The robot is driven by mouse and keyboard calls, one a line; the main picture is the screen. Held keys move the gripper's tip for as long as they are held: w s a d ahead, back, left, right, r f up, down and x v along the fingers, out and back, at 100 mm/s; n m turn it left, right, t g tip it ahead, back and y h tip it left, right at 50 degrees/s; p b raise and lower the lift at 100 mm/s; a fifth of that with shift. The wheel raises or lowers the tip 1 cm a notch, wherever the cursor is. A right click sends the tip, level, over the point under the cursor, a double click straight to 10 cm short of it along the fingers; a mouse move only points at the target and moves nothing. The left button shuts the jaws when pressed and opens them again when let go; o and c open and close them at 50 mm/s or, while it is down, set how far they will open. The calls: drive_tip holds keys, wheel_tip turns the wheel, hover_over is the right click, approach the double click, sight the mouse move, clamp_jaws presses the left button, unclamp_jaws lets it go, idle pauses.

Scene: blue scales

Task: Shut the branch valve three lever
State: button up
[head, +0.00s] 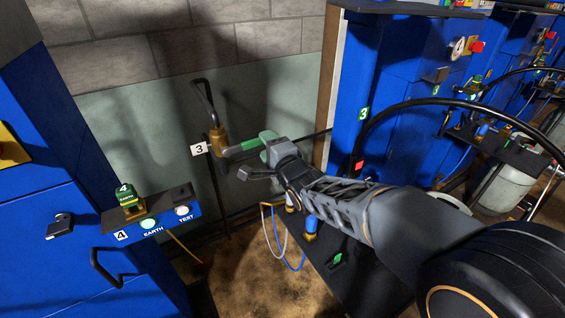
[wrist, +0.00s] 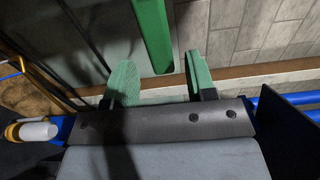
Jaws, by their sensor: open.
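The branch valve three has a brass body (head: 217,139) on a dark pipe against the wall, beside a white tag marked 3 (head: 199,148). Its green lever (head: 243,146) sticks out to the right, roughly across the pipe. My gripper (head: 265,143) is at the lever's free end, coming from the right. In the wrist view, the green lever (wrist: 152,35) comes down from the top, and its end lies between the two green fingers of my open gripper (wrist: 160,75). A gap shows on the right side; contact on the left cannot be told.
A blue cabinet with a panel marked 4 (head: 150,217) stands at the left, with a green earth knob (head: 127,195). Another blue cabinet (head: 385,75) is behind my arm at the right. Blue and white hoses (head: 284,240) hang below my gripper. A tiled wall (head: 150,50) is behind.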

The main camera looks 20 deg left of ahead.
drive_tip(key=v, duration=0.9)
